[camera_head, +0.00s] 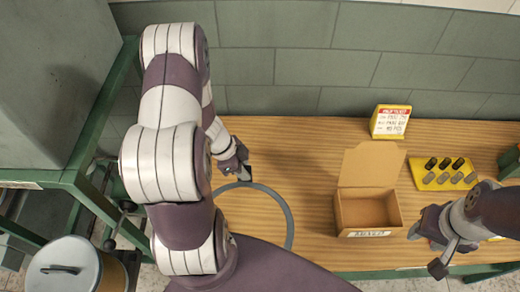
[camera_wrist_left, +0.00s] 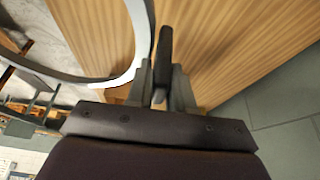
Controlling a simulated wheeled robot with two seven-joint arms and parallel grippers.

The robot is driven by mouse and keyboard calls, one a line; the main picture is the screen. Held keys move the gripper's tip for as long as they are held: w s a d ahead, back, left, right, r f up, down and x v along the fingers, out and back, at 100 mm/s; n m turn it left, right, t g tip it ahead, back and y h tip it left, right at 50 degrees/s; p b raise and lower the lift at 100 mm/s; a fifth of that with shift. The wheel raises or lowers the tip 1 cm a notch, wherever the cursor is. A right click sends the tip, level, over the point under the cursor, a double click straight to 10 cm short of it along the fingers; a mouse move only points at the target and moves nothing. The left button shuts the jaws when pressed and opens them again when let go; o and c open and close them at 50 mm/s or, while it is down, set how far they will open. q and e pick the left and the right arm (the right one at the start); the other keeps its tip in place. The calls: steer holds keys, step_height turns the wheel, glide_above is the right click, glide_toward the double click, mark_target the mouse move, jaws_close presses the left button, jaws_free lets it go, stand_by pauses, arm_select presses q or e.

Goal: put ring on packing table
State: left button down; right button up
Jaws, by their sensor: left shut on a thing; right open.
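The ring (camera_head: 288,214) is a thin grey hoop over the left part of the wooden packing table (camera_head: 300,145). My left gripper (camera_head: 244,173) is shut on the ring's far rim. In the left wrist view the ring (camera_wrist_left: 142,35) curves away to the left from the closed fingers (camera_wrist_left: 161,80), partly past the table's edge. My arm and body hide the ring's near left side. I cannot tell whether the ring touches the tabletop. My right gripper (camera_head: 425,250) is open and empty near the table's front right, beside the cardboard box.
An open cardboard box (camera_head: 368,212) stands right of the ring. A yellow tray (camera_head: 442,175) with several small dark and grey pieces lies further right. A yellow sign (camera_head: 390,122) stands at the back. A green frame (camera_head: 95,120) and a lidded pot (camera_head: 65,268) are at left. The table's back middle is clear.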

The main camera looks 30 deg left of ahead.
arm_select(q)
steer(key=w+a+f+b, duration=0.2)
steer(key=w+f+b, duration=0.1)
steer(key=f, duration=0.1)
steer(key=w+a+f+b, duration=0.3)
steer(key=b, duration=0.1)
steer(key=w+a+f+b, duration=0.2)
steer(key=f+b, duration=0.2)
steer(key=shift+w+a+f, duration=0.3)
steer(key=shift+w+a, duration=0.1)
steer(key=shift+w+a+r, duration=0.1)
steer(key=shift+r, duration=0.2)
arm_select(e)
step_height(320, 180, down, 12)
steer(key=w, duration=0.1)
steer(key=shift+a+r, duration=0.25)
steer(key=shift+a, duration=0.05)
arm_select(q)
steer(key=shift+f, duration=0.1)
steer(key=c, duration=1)
jaws_free()
steer(key=shift+f, duration=0.1)
arm_select(e)
steer(key=shift+w, duration=0.15)
